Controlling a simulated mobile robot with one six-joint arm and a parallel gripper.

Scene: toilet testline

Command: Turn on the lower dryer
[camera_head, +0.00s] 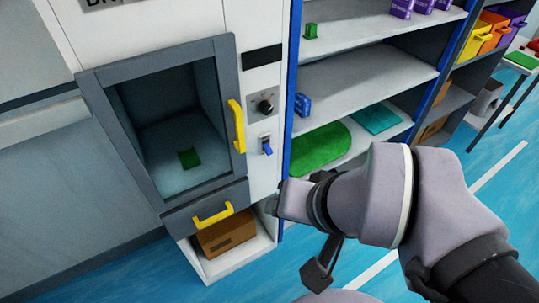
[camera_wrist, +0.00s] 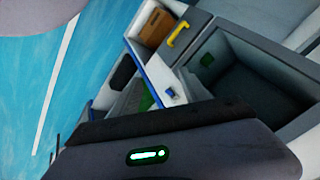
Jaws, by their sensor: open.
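The dryer (camera_head: 88,85) is a grey-framed glass-fronted unit in a white cabinet at the left of the head view. A small green item (camera_head: 189,158) lies inside it. Its door has a yellow handle (camera_head: 237,126). A control panel to the right has a black knob (camera_head: 265,106) and a blue switch (camera_head: 266,147). The switch's on or off position is unclear. My gripper (camera_head: 317,274) shows only partly, below and right of the switch, apart from it. It is open, with no object seen in it. In the wrist view the dryer (camera_wrist: 215,38) appears tilted.
A drawer with a yellow handle (camera_head: 213,213) sits under the dryer, above a cardboard box (camera_head: 226,234). Shelves (camera_head: 365,85) stand to the right, behind a blue upright (camera_head: 291,90). Blue floor (camera_head: 110,275) is clear at the lower left.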

